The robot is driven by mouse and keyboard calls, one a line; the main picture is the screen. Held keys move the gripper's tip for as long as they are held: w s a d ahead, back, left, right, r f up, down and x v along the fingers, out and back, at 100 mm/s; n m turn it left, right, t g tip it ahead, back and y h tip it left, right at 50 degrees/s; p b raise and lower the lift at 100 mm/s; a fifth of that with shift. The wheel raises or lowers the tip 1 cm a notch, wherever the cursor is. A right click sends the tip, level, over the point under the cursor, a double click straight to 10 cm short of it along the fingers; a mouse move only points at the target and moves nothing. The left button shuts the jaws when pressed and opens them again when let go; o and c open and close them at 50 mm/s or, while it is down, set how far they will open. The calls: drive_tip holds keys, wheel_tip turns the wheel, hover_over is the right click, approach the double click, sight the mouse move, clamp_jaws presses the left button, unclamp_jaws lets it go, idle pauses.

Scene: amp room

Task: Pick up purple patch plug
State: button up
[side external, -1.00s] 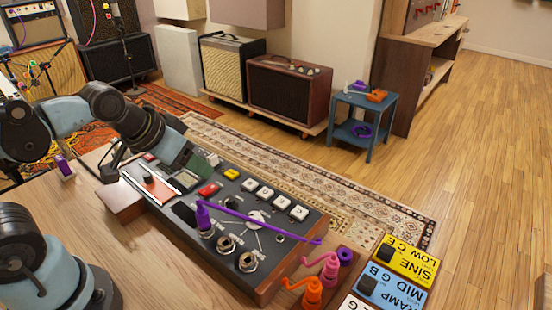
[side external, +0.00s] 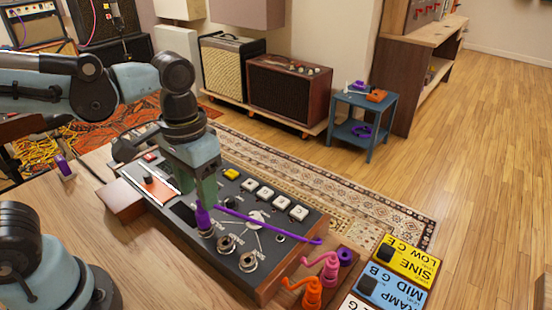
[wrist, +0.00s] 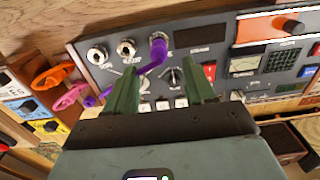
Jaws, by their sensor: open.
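The purple patch plug (side external: 204,220) stands upright in a jack at the near left part of the dark control panel (side external: 268,228). Its purple cable (side external: 265,222) runs right across the panel. In the wrist view the plug (wrist: 158,48) shows ahead of the gap between my fingers, with its cable bending down and left. My gripper (side external: 206,198) points down, close over the plug's top in the side view. In the wrist view my gripper (wrist: 161,85) is open and its two green fingers are apart with nothing held. Whether a finger touches the plug cannot be told.
Two bare metal jacks (side external: 236,252) sit right of the plug. Labelled colour blocks (side external: 392,275) lie further right. Bare wooden tabletop (side external: 130,245) lies in front.

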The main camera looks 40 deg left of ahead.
sight(200, 208)
drive_tip(key=shift+s+f, duration=0.15)
drive_tip(key=shift+f, duration=3.1)
drive_tip(key=shift+c, duration=0.3)
clamp_jaws()
